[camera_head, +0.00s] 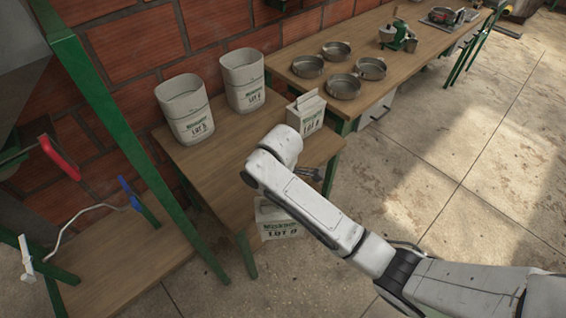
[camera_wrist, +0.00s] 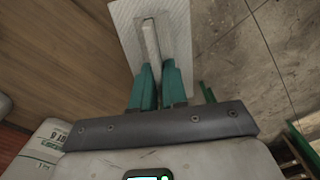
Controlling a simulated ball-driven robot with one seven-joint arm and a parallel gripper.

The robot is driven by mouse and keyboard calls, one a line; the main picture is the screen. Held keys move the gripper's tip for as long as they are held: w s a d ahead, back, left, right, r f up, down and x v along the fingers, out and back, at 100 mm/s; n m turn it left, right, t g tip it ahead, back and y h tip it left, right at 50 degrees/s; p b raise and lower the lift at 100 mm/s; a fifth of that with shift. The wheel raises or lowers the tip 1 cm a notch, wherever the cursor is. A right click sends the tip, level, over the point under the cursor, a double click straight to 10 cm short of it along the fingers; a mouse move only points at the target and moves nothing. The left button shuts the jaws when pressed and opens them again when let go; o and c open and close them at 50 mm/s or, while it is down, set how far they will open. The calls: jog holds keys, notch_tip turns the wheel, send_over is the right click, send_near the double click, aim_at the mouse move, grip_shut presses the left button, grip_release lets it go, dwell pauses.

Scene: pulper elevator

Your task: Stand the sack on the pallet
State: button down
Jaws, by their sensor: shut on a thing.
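The sack (camera_head: 280,222) is a white bag with dark green print, seen below my arm beside the front edge of the wooden table (camera_head: 225,165). In the wrist view the teal fingers of my gripper (camera_wrist: 157,68) are shut on the raised top strip of the sack (camera_wrist: 127,25). In the head view my arm hides the fingers and the sack's top. The sack looks upright; I cannot tell whether its base touches the floor.
A similar sack (camera_head: 307,114) stands on the table's right end. Two open white containers (camera_head: 187,112) (camera_head: 243,82) stand at its back. Several metal bowls (camera_head: 344,87) sit on the farther bench. A green post (camera_head: 125,150) rises at left. Floor at right is clear.

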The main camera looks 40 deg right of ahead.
jog(key=s+a+f+m, duration=0.3)
jog(key=a+f+m, duration=0.1)
jog(key=f, duration=0.4)
jog(key=s+a+f+m, duration=0.3)
jog(key=f+m, duration=0.4)
jog(key=f, duration=0.2)
jog(key=shift+a+f, duration=0.15)
jog(key=shift+a, duration=0.25)
